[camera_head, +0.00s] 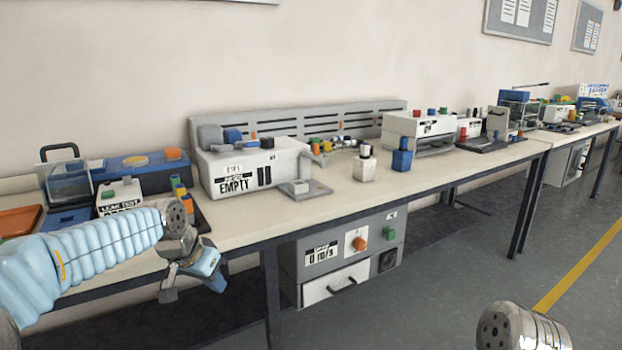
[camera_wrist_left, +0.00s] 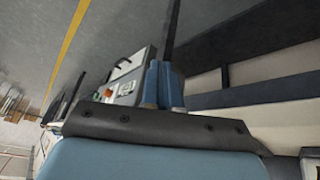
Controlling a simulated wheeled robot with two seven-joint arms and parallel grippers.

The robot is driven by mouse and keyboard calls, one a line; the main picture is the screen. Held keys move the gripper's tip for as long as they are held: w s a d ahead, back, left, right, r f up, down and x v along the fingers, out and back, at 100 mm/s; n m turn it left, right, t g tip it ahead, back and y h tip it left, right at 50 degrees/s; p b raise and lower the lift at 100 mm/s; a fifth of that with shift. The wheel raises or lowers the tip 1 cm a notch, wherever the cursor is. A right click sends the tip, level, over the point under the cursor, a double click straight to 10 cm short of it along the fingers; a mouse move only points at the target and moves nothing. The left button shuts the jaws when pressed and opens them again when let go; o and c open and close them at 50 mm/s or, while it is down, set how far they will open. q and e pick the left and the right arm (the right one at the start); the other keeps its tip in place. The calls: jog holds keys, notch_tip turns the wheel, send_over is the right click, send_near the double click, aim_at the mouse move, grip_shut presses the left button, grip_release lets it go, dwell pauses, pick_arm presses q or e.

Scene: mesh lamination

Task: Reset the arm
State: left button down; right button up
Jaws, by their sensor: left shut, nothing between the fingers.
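My left arm comes in from the left in the head view, in light blue ribbed covering. My left gripper (camera_head: 211,274) hangs at its end, in front of the table's near edge, pointing down and to the right. In the left wrist view its two blue fingers (camera_wrist_left: 163,84) stand close together, shut with nothing between them. Of my right arm only a round grey metal part shows at the bottom right of the head view; its gripper is out of sight.
A grey drawer cabinet (camera_head: 345,254) stands beneath. The floor (camera_head: 450,270) at right is clear, with a yellow line.

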pick_arm(q)
jog(key=s+d+f+n+g, duration=0.1)
jog(key=s+d+f, duration=0.15)
jog(key=f, duration=1.05)
jog(key=s+d+f+n+g, duration=0.1)
jog(key=s+d+f, duration=0.15)
jog(key=f, duration=1.05)
jog(key=s+d+f+n+g, duration=0.1)
jog(key=s+d+f+n, duration=0.1)
jog(key=s+f, duration=0.6)
jog(key=s+d+f+n+h, duration=0.1)
jog(key=s+d+f, duration=0.1)
jog(key=s+f, duration=0.6)
jog(key=s, duration=0.5)
jog(key=shift+s+d+n+g+h, duration=0.25)
jog(key=shift+s+n+g+h, duration=0.05)
jog(key=shift+n+g, duration=0.1)
